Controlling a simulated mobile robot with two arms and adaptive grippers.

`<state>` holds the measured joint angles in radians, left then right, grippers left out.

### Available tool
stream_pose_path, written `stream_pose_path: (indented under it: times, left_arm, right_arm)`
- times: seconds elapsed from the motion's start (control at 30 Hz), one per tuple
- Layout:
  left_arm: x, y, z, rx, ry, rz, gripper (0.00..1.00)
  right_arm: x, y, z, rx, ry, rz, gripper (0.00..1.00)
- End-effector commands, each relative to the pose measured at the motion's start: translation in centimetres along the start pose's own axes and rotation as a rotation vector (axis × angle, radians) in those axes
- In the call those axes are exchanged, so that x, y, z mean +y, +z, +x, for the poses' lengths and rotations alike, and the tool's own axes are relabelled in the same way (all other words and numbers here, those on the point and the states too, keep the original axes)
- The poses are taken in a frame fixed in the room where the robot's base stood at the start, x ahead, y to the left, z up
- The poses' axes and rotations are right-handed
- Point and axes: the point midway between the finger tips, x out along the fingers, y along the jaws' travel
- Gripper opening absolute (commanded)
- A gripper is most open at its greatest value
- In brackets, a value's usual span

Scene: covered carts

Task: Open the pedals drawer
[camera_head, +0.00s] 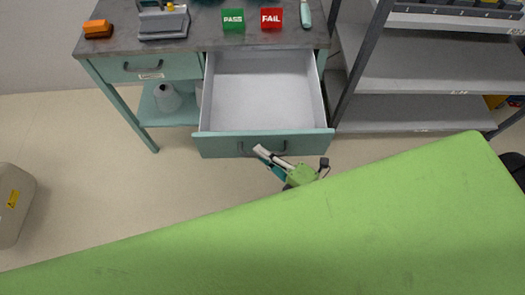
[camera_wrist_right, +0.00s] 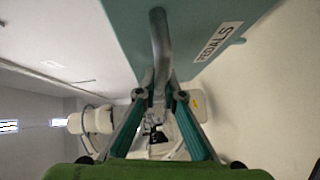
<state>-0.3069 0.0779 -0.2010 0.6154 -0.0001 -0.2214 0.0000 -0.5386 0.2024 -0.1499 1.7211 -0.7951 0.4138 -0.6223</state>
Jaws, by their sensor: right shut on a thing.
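The pedals drawer (camera_head: 262,90) is pulled far out of the teal workbench in the head view, and its light grey inside looks empty. Its teal front (camera_head: 218,146) carries a grey bar handle (camera_head: 279,147). In the right wrist view the handle (camera_wrist_right: 160,45) runs down between my fingers, beside a white PEDALS label (camera_wrist_right: 219,43). My right gripper (camera_head: 264,155) is at the drawer front, and its fingertips (camera_wrist_right: 158,93) are shut on the handle. My left gripper is in neither view.
A second drawer (camera_head: 148,67) to the left is shut. The benchtop (camera_head: 210,36) holds an orange object (camera_head: 97,29), a green PASS block (camera_head: 233,19) and a red FAIL block (camera_head: 271,18). Grey shelving (camera_head: 430,72) stands right. A large green surface hides much of my right arm.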

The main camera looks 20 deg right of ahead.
Motion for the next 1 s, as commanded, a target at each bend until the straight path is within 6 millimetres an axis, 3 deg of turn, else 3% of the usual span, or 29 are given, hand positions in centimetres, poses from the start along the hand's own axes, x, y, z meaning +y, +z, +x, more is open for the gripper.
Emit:
stream_pose_path:
  times: [0.03, 0.1, 0.13, 0.57, 1.0]
  left_arm:
    - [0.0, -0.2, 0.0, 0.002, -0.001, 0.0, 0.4]
    - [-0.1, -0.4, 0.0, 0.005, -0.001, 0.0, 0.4]
    - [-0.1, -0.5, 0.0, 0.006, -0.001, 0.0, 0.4]
    - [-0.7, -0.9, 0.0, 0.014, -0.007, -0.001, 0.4]
    - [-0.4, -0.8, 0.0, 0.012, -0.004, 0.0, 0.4]
  right_arm:
    - [-0.1, 0.0, 0.0, 0.0, -0.001, 0.0, 0.0]
    - [-0.1, 0.0, 0.0, 0.0, -0.001, 0.0, 0.21]
    - [0.0, 0.0, 0.0, 0.0, -0.001, 0.0, 0.26]
    - [-0.1, 0.0, -0.7, 0.0, -0.003, 0.0, 0.26]
    - [-0.2, 0.0, -9.2, -0.001, -0.005, 0.002, 0.26]
